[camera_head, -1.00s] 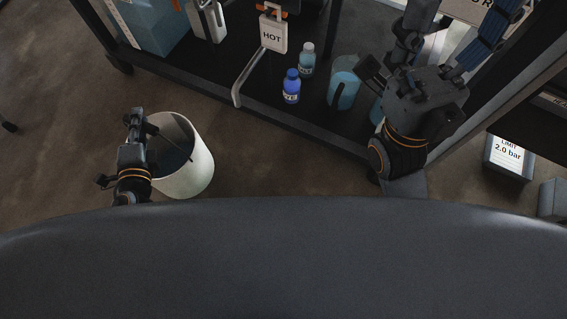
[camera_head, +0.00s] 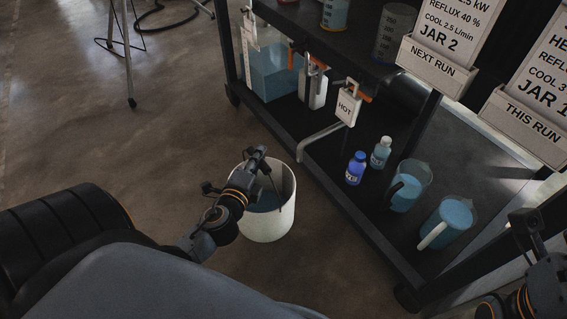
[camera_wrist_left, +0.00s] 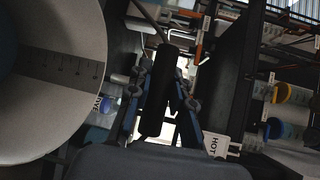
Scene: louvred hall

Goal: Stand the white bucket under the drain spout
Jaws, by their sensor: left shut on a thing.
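The white bucket (camera_head: 268,223) is upright by the front of the low rack, with bluish contents or lining inside. My left gripper (camera_head: 259,158) is above its rim, shut on the dark grip of its handle. In the left wrist view the fingers close around this dark grip (camera_wrist_left: 160,90), and the bucket (camera_wrist_left: 92,40) shows scale marks inside. The bent metal drain spout (camera_head: 318,137) ends just beyond the bucket's far right rim in the head view, not visibly over the opening. Whether the bucket touches the floor is unclear. My right gripper (camera_head: 528,222) is partly in view at the right edge.
The rack's dark lower shelf (camera_head: 335,180) holds a blue-capped bottle (camera_head: 356,168), a pale-capped bottle (camera_head: 381,152) and two jugs of blue liquid (camera_head: 410,186) (camera_head: 449,222). A HOT tag (camera_head: 347,108) hangs above the spout. Floor to the left is open; a tripod stand (camera_head: 128,70) is farther back.

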